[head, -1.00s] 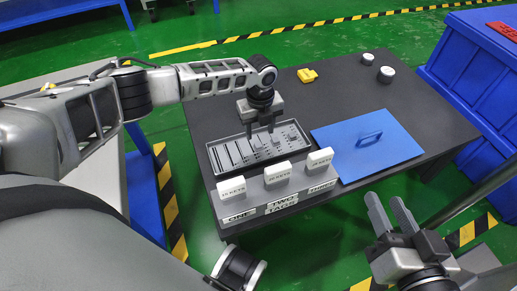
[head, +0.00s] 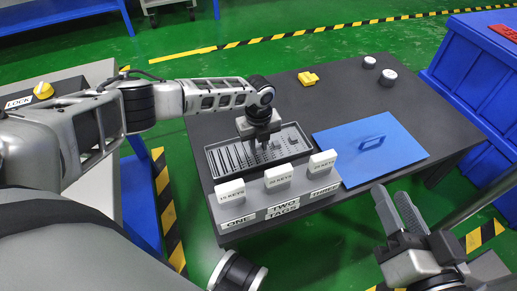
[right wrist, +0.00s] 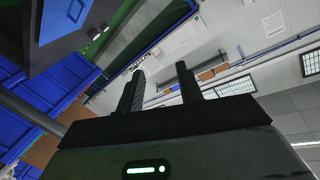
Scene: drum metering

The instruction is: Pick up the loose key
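A grey slotted tray (head: 226,160) lies on the dark table, with rows of narrow slots and small grey pieces in it. I cannot make out which small piece is the loose key. My left gripper (head: 259,152) points down over the middle of the tray. Its fingertips are small and dark against the tray, so I cannot tell their gap or whether they touch anything. My right gripper (head: 397,208) is open and empty, in front of the table at the right; its two separated fingers (right wrist: 158,90) show in the right wrist view.
A grey stand (head: 252,211) in front of the tray bears three white key blocks, above labels ONE, TWO TAGS and THREE. A blue lid (head: 345,150) with a handle lies right of the tray. A yellow piece (head: 308,78) and two round white-topped pieces (head: 389,77) stand farther back.

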